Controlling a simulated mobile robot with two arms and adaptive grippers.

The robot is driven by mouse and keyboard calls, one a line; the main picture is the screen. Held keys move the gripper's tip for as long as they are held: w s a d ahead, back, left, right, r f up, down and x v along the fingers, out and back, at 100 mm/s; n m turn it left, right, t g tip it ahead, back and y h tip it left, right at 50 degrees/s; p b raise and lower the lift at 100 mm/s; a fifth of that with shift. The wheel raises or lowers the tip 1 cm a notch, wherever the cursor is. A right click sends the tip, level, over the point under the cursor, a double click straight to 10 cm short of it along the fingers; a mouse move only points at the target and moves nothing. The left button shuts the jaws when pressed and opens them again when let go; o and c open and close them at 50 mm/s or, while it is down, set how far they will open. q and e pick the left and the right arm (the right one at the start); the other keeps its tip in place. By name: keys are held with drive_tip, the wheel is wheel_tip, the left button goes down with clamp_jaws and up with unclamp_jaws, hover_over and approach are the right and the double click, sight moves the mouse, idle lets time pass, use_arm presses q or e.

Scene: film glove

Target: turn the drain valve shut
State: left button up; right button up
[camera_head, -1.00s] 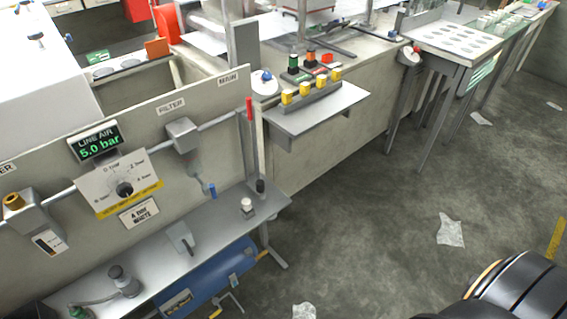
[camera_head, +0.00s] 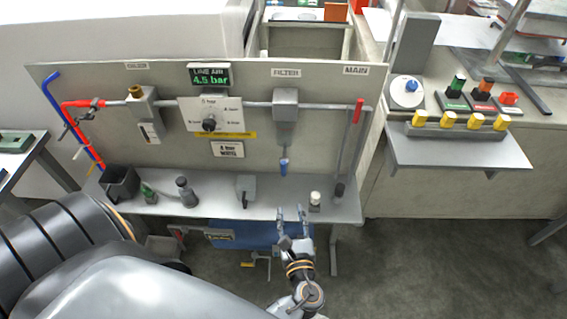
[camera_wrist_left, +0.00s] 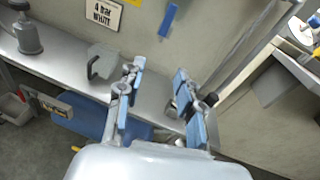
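The filter (camera_head: 285,103) is a grey box on the pipe of the upright panel. A blue drain handle (camera_head: 284,167) hangs below it, pointing about straight down. The handle also shows at the top of the left wrist view (camera_wrist_left: 169,18). My left gripper (camera_head: 291,212) is open and empty, below the handle and near the front edge of the grey shelf. Its two blue-padded fingers stand apart in the left wrist view (camera_wrist_left: 160,72), with the handle beyond them and not touched. My right gripper is not in view.
The shelf (camera_head: 215,208) holds a dark bin (camera_head: 121,183), a grey block (camera_head: 245,186) and a white-topped knob (camera_head: 315,199) close to my gripper. A display (camera_head: 209,76) reads 4.5 bar. A red lever (camera_head: 358,110) sits right of the filter.

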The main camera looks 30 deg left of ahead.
use_arm(q)
drive_tip(key=y, duration=0.1)
approach(284, 167)
drive_tip(key=shift+m+t, duration=0.3)
drive_tip(key=b+x, duration=0.1)
drive_tip(key=x, duration=1)
drive_tip(key=shift+s+f, duration=0.1)
drive_tip(key=shift+f, duration=0.1)
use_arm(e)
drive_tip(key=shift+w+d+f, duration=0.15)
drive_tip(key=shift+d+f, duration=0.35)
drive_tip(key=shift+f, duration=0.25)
use_arm(q)
clamp_jaws()
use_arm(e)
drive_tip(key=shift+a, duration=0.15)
